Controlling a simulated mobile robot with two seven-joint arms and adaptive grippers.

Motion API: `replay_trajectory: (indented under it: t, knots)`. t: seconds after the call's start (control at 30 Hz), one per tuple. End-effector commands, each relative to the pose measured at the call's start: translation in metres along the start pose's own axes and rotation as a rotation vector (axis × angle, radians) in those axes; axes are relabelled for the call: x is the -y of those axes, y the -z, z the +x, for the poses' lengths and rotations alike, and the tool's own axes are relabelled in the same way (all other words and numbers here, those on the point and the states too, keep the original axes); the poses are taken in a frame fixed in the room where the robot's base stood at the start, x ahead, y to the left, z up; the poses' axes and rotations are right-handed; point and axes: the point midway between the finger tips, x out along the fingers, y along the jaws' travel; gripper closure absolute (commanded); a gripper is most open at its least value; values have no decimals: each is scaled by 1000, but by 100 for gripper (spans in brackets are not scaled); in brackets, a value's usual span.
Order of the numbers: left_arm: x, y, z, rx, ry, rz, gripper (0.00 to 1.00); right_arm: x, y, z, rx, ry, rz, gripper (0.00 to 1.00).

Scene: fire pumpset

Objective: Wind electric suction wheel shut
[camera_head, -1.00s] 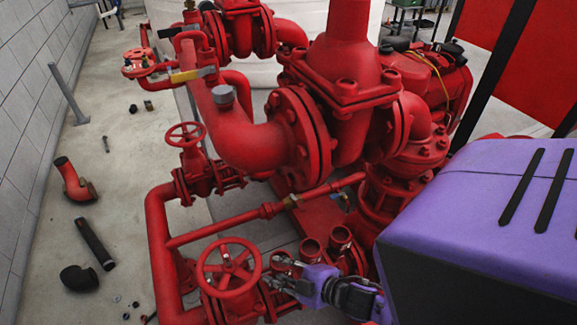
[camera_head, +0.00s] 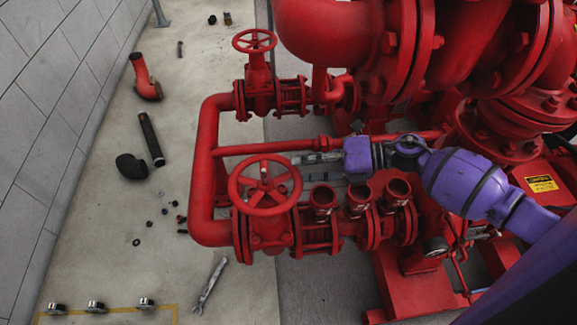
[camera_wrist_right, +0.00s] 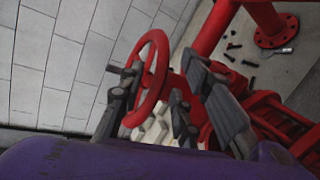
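Two red handwheels show in the head view: a nearer, larger one (camera_head: 264,185) on the lower valve and a farther one (camera_head: 255,41) on the upper valve. I cannot tell from a label which is the electric suction wheel. My right gripper (camera_head: 312,158) is at the upper right of the nearer wheel, its fingers pointing left toward the rim. In the right wrist view, a red wheel (camera_wrist_right: 150,72) shows between the spread fingers of my right gripper (camera_wrist_right: 165,100). The fingers look open, and contact with the rim cannot be told. My left gripper is not in view.
Red pipes (camera_head: 208,150) and open pipe stubs (camera_head: 359,195) crowd around the nearer wheel. Loose on the floor at left are a black pipe (camera_head: 151,138), a black elbow (camera_head: 131,166), a red elbow (camera_head: 146,80) and a wrench (camera_head: 209,285).

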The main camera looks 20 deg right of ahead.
Motion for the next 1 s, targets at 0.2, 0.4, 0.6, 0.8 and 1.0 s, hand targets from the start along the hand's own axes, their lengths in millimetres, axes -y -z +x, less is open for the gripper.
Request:
replay_trajectory:
  t: [0.2,0.4,0.6,0.8,1.0]
  knots:
    - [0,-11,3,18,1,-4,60,0,0,34,1,-2,3,69]
    - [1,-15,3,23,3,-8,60,0,0,45,1,-1,4,69]
    - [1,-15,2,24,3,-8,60,0,0,46,2,-1,4,69]
    - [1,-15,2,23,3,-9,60,0,0,46,2,-1,4,91]
    - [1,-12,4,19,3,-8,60,0,0,46,2,-1,4,100]
